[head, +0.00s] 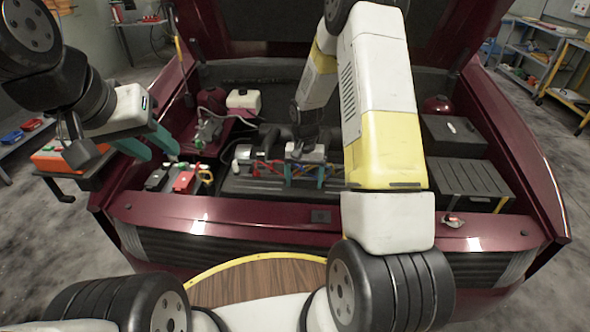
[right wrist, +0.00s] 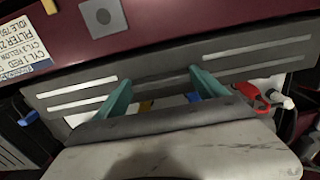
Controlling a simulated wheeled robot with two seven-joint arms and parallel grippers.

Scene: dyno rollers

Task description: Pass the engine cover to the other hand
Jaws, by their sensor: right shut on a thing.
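The engine cover (head: 258,186) is a wide dark grey plate in the middle of the engine bay in the head view. In the right wrist view the cover (right wrist: 160,82) shows pale slots along its face. My right gripper (head: 305,176) reaches down to it with teal fingers. Its fingers (right wrist: 160,88) lie against the plate in the right wrist view, shut on it; the exact contact is partly hidden. My left gripper (head: 150,144) is at the upper left, above the car's left side, with its teal fingers apart and nothing between them. It is well clear of the cover.
The maroon front edge (head: 250,214) of the car runs across in front of the cover. Black boxes (head: 468,182) stand at the right of the bay, and small red and green parts (head: 184,180) lie at the left. Coloured cables run near the right gripper.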

